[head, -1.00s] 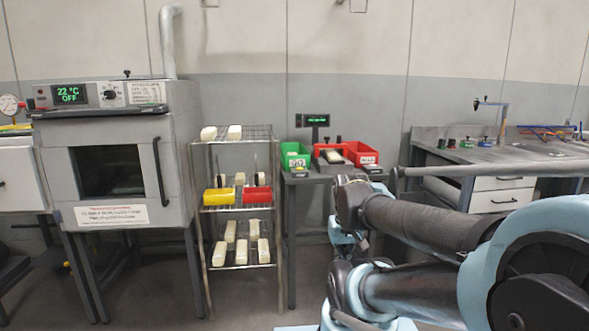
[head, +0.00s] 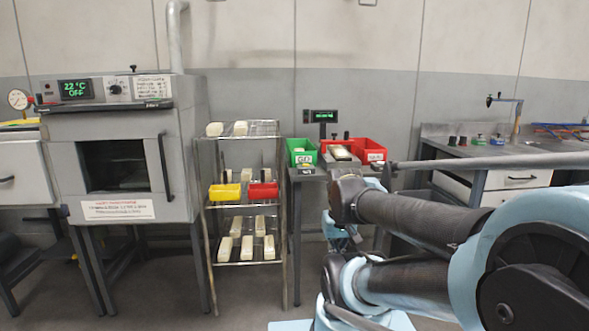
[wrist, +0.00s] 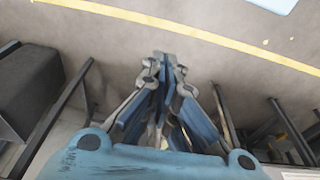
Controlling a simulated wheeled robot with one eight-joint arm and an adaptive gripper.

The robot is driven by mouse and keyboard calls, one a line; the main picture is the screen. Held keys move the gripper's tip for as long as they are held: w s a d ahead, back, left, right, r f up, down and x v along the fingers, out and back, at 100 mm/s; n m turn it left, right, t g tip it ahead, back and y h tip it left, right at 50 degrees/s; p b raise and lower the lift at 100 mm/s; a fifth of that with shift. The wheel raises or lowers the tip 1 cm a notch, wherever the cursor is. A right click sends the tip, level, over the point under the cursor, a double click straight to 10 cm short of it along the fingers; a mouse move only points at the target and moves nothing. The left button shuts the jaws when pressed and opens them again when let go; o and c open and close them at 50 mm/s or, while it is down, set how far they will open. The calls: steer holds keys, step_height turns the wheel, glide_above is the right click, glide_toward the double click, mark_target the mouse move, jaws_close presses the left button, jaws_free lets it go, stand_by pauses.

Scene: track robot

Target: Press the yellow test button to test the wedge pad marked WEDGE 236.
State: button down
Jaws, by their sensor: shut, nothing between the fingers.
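My gripper (wrist: 170,62) shows in the wrist view with its fingers together and nothing between them, above the floor. In the head view the gripper itself cannot be made out; my arm fills the lower right. Small pale blocks (head: 247,248) that look like pads lie on the wire rack, but no marking on them is readable. Another pale pad-like piece (head: 340,152) sits at the test table, between a green bin (head: 301,158) and red bins (head: 371,155), below a small green-lit display (head: 324,116). I cannot make out a yellow test button.
A grey oven (head: 116,150) reading 22 °C OFF stands at left. The wire rack (head: 249,205) beside it holds a yellow bin (head: 225,192) and a red bin (head: 263,190). A workbench (head: 478,150) with small coloured items is at right. A yellow line (wrist: 200,34) crosses the floor.

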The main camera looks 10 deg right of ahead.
steer(key=shift+a, duration=0.2)
step_height(320, 180, up, 23)
steer(key=n+t+h, duration=0.3)
steer(key=n+t, duration=0.2)
steer(key=t, duration=0.2)
glide_above(306, 165)
steer(key=w+a, duration=0.1)
steer(key=shift+r, duration=0.2)
steer(key=shift+f, duration=0.1)
steer(key=shift+f, duration=4.3)
